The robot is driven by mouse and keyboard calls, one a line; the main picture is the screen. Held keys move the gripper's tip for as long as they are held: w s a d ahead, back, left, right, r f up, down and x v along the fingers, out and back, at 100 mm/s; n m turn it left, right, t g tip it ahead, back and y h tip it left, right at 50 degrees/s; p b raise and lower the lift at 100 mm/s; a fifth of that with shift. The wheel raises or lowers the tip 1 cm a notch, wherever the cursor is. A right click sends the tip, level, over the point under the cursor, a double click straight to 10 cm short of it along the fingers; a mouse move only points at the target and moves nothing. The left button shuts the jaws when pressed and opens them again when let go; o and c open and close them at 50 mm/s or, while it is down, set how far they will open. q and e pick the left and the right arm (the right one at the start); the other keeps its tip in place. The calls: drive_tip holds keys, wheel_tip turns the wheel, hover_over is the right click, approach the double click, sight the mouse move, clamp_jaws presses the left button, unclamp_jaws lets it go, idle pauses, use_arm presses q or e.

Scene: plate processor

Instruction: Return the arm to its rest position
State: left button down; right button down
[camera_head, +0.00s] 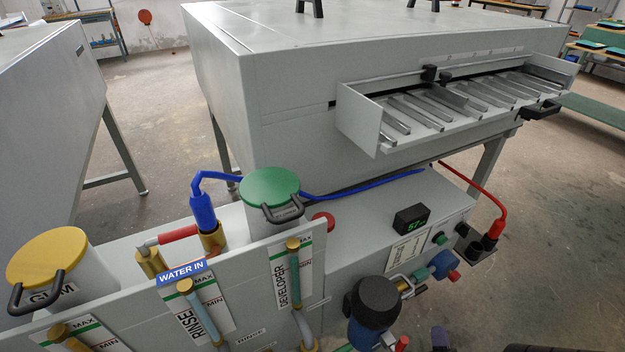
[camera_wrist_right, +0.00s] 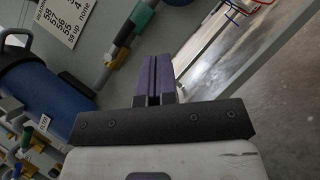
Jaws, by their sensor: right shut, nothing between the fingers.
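My left gripper is not in view.
Yellow (camera_head: 47,256) and green (camera_head: 269,185) lidded containers stand at left. The floor (camera_head: 560,230) at right is clear.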

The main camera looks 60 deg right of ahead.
drive_tip(key=w+a+m+g+y, duration=0.4)
drive_tip(key=a+m+g+y, duration=0.1)
drive_tip(key=a+m+g, duration=0.25)
drive_tip(key=w+a+m+g+y, duration=0.5)
drive_tip(key=a+m+g, duration=0.1)
drive_tip(key=a+m, duration=0.15)
drive_tip(key=w+a+r+n+t+y, duration=0.1)
drive_tip(key=w+a+r+t+y, duration=0.1)
drive_tip(key=a+r+y, duration=0.35)
drive_tip(key=w+a+r+t+y, duration=0.2)
drive_tip(key=w+a+r+y, duration=0.1)
drive_tip(key=a, duration=0.6)
wheel_tip(320, 180, up, 70)
drive_tip(key=p, duration=7)
drive_tip(key=shift+s+f+g+p, duration=0.15)
drive_tip(key=shift+s+g+p, duration=0.1)
drive_tip(key=shift+g+p, duration=0.1)
